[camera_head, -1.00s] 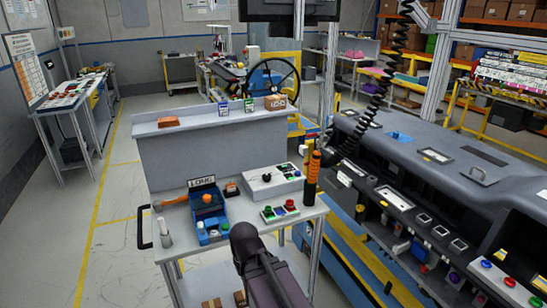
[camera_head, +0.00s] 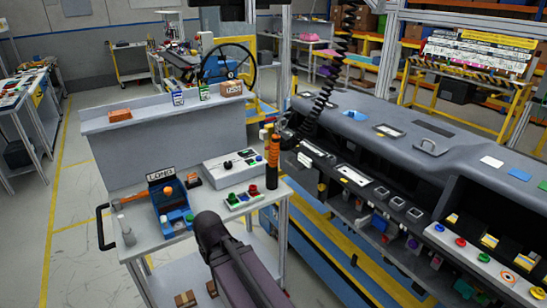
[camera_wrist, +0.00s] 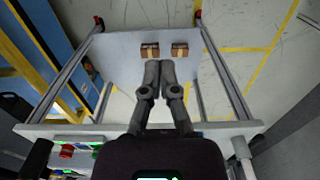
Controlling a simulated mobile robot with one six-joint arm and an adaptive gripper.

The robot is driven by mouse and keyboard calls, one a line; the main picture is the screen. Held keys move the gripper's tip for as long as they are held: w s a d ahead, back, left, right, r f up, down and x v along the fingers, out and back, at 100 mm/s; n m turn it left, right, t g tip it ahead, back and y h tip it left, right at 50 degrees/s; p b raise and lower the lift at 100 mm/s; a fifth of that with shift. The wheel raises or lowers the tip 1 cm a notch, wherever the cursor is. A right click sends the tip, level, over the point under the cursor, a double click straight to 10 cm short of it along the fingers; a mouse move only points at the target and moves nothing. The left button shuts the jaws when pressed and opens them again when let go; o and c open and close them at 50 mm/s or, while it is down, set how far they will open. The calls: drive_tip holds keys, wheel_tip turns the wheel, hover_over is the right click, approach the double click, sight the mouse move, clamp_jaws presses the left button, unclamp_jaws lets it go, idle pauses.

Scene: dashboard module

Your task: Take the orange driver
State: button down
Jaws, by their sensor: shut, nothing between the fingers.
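An upright orange and black driver (camera_head: 273,160) stands at the right end of the cart top in the head view. An orange-handled item (camera_head: 167,192) sits in or on a blue holder (camera_head: 175,215) marked LONG, farther left on the same top. My gripper (camera_wrist: 160,66) shows in the wrist view with its fingers together and nothing between them. It is apart from the driver, with the cart's lower shelf behind it in the picture. The driver is not visible in the wrist view, and my fingers are not visible in the head view.
The cart (camera_head: 150,262) also bears a grey box (camera_head: 233,167) and a button panel (camera_head: 243,198). Two brown boxes (camera_wrist: 180,50) lie on its lower shelf. The dashboard module (camera_head: 420,165) is close on the right. A black coiled cable (camera_head: 325,85) hangs near the driver.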

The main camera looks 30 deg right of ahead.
idle(0.3)
